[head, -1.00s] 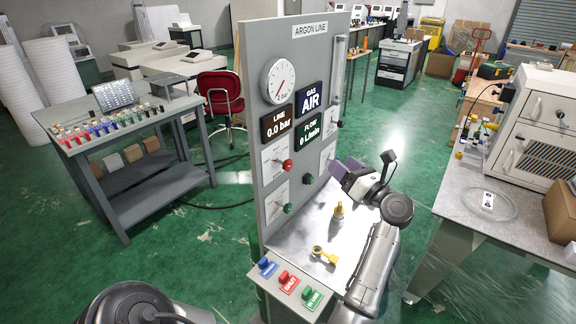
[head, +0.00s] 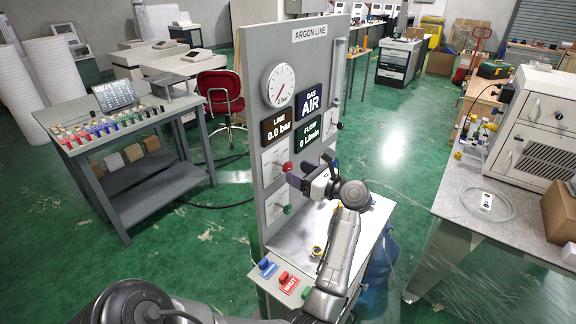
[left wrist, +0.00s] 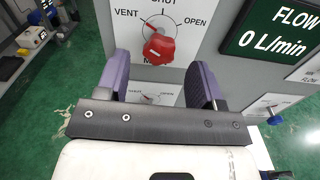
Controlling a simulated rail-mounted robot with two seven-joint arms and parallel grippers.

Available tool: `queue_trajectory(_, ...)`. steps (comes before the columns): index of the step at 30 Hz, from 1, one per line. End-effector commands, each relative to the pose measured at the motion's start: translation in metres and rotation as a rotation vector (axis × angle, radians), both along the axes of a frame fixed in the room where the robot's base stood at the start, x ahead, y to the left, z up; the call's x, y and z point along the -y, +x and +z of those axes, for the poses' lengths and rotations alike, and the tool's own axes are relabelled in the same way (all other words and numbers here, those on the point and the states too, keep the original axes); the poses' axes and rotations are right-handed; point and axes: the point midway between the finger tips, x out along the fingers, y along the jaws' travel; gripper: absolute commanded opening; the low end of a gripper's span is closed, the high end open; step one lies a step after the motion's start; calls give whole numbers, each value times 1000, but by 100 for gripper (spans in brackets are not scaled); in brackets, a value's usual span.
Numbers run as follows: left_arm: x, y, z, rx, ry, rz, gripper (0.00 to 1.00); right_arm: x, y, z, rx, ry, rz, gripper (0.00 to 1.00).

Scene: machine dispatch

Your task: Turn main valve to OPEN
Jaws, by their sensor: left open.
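The main valve is probably the red knob (head: 287,167) on the grey argon panel (head: 257,60). In the left wrist view the red knob (left wrist: 158,47) sits on a white dial plate marked VENT at left, OPEN at right and a partly cut-off word at top. My left gripper (head: 297,182), with purple fingers, is just in front of the panel, right of and slightly below the knob. In the left wrist view it is open (left wrist: 160,85), with the knob ahead between the finger directions, not gripped. My right gripper is not in view.
A green knob (head: 288,210) is below the red one. The displays read LINE 0.0 bar (head: 278,128), GAS AIR (head: 311,100) and FLOW 0 L/min (head: 308,134). Blue (head: 267,267) and red SHUT (head: 288,283) tags lie on the shelf front. My left arm covers much of the shelf.

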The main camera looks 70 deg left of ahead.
Motion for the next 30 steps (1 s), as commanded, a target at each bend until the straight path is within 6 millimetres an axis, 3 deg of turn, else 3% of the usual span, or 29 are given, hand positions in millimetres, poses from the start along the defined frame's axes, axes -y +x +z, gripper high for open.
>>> queue_trajectory(9,-29,-21,1,-1,2,0,61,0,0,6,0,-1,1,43)
queue_trajectory(23,-35,-25,0,-1,1,-1,61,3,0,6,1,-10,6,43)
queue_trajectory(30,-35,-25,0,-1,1,0,39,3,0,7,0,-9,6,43)
